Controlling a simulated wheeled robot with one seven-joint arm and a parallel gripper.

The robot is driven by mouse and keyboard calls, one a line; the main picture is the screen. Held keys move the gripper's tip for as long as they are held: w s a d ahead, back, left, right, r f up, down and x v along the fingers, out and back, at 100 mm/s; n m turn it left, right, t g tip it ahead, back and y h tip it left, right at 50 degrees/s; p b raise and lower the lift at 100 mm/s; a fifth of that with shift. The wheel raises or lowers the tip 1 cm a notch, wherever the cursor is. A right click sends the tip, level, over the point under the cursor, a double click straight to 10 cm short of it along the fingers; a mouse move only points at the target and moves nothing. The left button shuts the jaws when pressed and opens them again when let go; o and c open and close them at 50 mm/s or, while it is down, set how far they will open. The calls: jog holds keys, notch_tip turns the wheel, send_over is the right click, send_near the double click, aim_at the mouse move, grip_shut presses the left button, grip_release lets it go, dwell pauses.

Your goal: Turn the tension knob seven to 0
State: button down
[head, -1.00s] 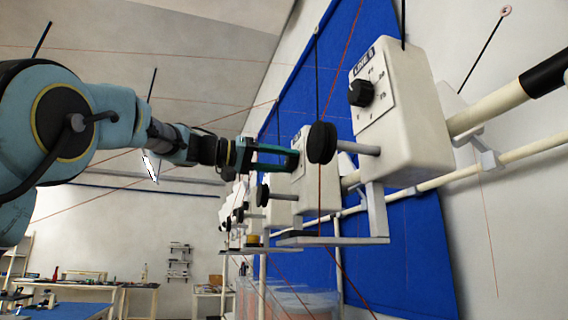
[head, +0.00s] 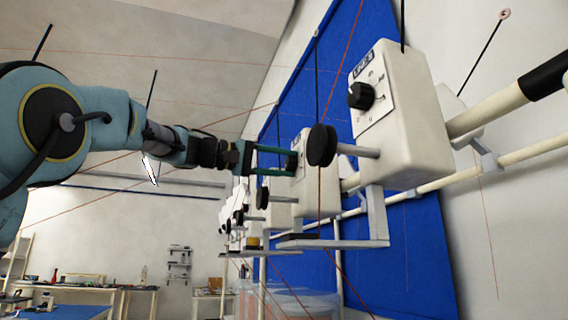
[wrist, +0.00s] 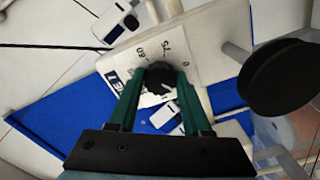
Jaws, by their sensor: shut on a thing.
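The tension knob (wrist: 161,72) is a dark round knob on the white dial plate of a white feeder box (wrist: 190,42). In the wrist view it sits between the tips of my gripper (wrist: 160,78), whose two green fingers are shut on it. The dial shows numbers such as 75 and 0 around the knob; its pointer is hard to make out. The blue line label is partly covered by a finger.
The nearest feeder box (head: 408,130) has its own black knob (head: 361,96) and a black disc (head: 321,146) on a rod close right of my gripper. More boxes stand farther along; a blue panel (head: 400,240) is behind.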

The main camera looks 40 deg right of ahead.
jog(key=shift+c, duration=1.7)
grip_release()
jog(key=b+v, duration=0.3)
jog(key=v, duration=0.7)
jog(key=shift+w+a, duration=0.15)
jog(key=shift+a, duration=0.25)
jog(key=shift+w+f, duration=0.1)
